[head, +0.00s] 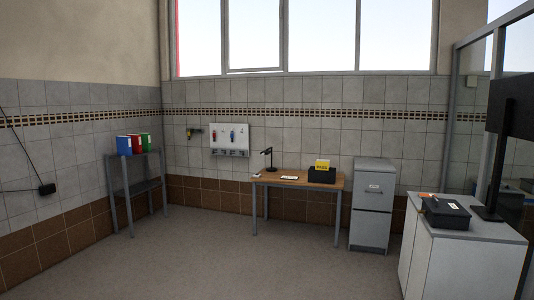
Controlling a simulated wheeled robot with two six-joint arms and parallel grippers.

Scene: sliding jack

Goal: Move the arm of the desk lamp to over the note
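A small black desk lamp (271,160) stands near the left end of a wooden-topped desk (264,179) against the far wall. Its post is upright. Its arm (268,150) sits at the top and appears to point left and toward me. A flat white piece (290,178), possibly the note, lies on the desk to the right of the lamp; it is too small to read. A smaller pale thing (258,174) lies at the desk's left edge. The lamp arm is not over the white piece. Neither of my grippers is in view.
A black box with a yellow top part (322,165) stands on the desk's right. A grey cabinet (371,205) is right of the desk. A white counter (455,256) with a black case (445,212) is nearer right. A shelf (137,186) holds binders at left. The floor (220,260) is clear.

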